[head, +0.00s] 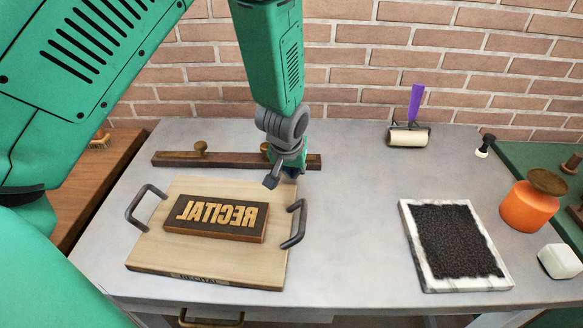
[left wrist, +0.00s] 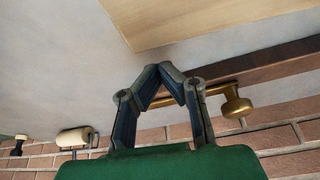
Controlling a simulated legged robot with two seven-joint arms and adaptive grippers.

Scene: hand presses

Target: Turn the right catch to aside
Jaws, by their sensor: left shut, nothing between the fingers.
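A dark wooden rail (head: 230,160) lies along the back of the grey table, with a brass knobbed catch (head: 200,148) on its left part. The right catch (head: 264,147) shows only as a bit of brass beside my left gripper, which hides the rest. My left gripper (head: 272,181) points down at the rail's right part, shut and empty. In the left wrist view its fingertips (left wrist: 165,72) meet in front of a brass knob and bar (left wrist: 235,106), just beside them; I cannot tell whether they touch. My right gripper is out of view.
In front of the rail a pale wooden board (head: 150,250) with two dark handles carries a mirrored RECITAL block (head: 215,222). To the right are a black inked slab (head: 407,235), a roller (head: 408,137) and an orange pot (head: 527,208). A brick wall (head: 345,55) stands behind.

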